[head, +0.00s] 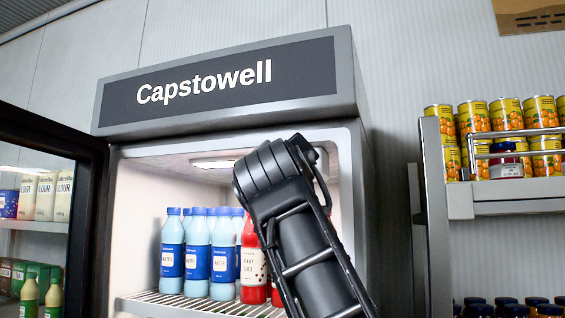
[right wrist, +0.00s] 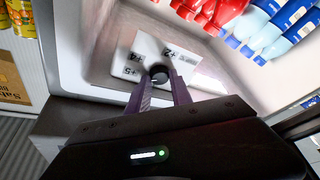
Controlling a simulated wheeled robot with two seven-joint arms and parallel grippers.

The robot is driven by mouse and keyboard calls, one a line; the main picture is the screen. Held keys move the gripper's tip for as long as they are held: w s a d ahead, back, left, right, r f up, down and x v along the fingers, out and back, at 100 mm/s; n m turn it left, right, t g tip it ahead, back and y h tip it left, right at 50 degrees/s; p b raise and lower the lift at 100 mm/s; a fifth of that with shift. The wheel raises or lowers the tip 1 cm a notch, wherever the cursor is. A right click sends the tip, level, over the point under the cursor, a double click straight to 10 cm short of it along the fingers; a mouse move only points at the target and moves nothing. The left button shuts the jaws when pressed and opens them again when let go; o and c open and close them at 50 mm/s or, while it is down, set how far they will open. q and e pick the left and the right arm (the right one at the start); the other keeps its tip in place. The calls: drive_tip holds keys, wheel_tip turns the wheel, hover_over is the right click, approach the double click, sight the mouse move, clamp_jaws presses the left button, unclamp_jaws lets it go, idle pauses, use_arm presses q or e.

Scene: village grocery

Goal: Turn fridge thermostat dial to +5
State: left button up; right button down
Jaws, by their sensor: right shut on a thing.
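The thermostat dial (right wrist: 158,73) is a small black knob on a white plate (right wrist: 122,66) on the fridge's inner wall. The plate shows upside down in the right wrist view, with marks that read +5, +4 and +2. My right gripper (right wrist: 160,84) is shut on the dial, one finger on each side. I cannot tell which mark the dial points to. In the head view my right arm reaches into the open fridge (head: 225,85) and hides the dial and the gripper. My left gripper is not in view.
Blue-labelled water bottles (head: 197,260) and red bottles (head: 252,263) stand on the fridge's wire shelf (head: 175,305), close to my arm. The glass door (head: 95,215) stands open at left. A shelf (head: 500,198) with yellow cans (head: 472,118) is at right.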

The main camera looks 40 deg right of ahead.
idle(0.5)
drive_tip(key=c, duration=1.2)
unclamp_jaws()
drive_tip(key=shift+o, duration=0.2)
drive_tip(key=shift+f, duration=0.1)
drive_tip(key=b+v, duration=0.4)
drive_tip(key=v, duration=0.3)
drive_tip(key=shift+s+a, duration=0.25)
